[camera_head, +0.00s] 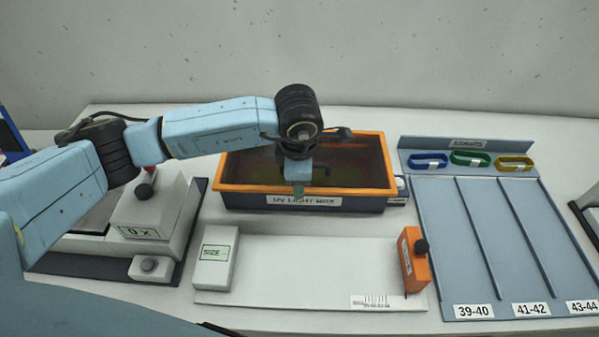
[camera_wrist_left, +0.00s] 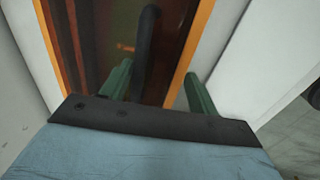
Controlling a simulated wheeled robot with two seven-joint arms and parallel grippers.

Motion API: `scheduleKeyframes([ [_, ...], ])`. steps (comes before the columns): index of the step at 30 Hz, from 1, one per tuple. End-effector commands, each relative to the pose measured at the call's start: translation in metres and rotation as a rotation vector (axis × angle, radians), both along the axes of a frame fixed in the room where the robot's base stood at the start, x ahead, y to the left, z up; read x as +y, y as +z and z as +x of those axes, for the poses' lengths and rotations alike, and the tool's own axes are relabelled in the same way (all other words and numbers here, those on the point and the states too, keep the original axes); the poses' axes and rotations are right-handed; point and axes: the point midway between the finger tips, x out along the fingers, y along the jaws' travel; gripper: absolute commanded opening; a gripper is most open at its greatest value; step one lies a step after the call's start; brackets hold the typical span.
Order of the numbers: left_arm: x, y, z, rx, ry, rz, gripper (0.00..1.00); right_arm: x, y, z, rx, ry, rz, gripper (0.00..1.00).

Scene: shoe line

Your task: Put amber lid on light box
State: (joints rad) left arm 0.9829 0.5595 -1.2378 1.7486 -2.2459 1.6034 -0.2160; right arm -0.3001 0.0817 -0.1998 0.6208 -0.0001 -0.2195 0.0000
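The light box (camera_head: 270,201), dark with a "UV LIGHT BOX" label, stands at the back middle of the table. The amber lid (camera_head: 355,170), a dark translucent panel with an orange rim, lies over its top. The rim looks level; I cannot tell whether it is fully seated. My left gripper (camera_head: 298,190) points down over the lid's front half. In the left wrist view its green fingers (camera_wrist_left: 160,88) are spread apart. A black bar (camera_wrist_left: 146,45), apparently the lid's handle, shows between them, nearer the left finger. My right gripper is out of view.
A white size block (camera_head: 215,258) and an orange block with a black knob (camera_head: 414,262) stand at the ends of a pale board (camera_head: 310,265) in front. A grey lane tray (camera_head: 480,230) with coloured rings is at right. A grey-white press-like device (camera_head: 150,215) is at left.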

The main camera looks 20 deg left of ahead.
Motion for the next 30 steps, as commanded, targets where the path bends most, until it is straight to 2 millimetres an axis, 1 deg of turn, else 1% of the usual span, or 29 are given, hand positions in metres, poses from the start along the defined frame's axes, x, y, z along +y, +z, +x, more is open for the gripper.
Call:
scheduleKeyframes([
  [1,0.0,0.0,0.0,-0.001,0.0,0.0,0.67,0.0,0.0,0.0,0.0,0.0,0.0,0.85],
  [4,0.0,0.0,0.0,0.0,0.0,0.0,0.8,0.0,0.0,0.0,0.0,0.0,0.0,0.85],
  [12,0.0,-0.001,-0.001,0.003,-0.001,0.001,0.81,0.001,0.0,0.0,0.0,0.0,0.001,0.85],
  [16,0.0,0.008,-0.002,0.001,0.0,0.001,0.81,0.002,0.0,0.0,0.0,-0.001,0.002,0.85],
  [20,-0.001,0.03,-0.005,-0.003,-0.002,0.0,0.81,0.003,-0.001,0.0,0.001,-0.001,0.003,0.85],
  [27,-0.004,0.084,-0.015,-0.004,-0.002,0.001,0.81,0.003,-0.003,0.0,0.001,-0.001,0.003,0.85],
  [30,-0.005,0.103,-0.019,-0.004,-0.001,-0.001,0.81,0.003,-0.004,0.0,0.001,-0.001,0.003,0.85],
])
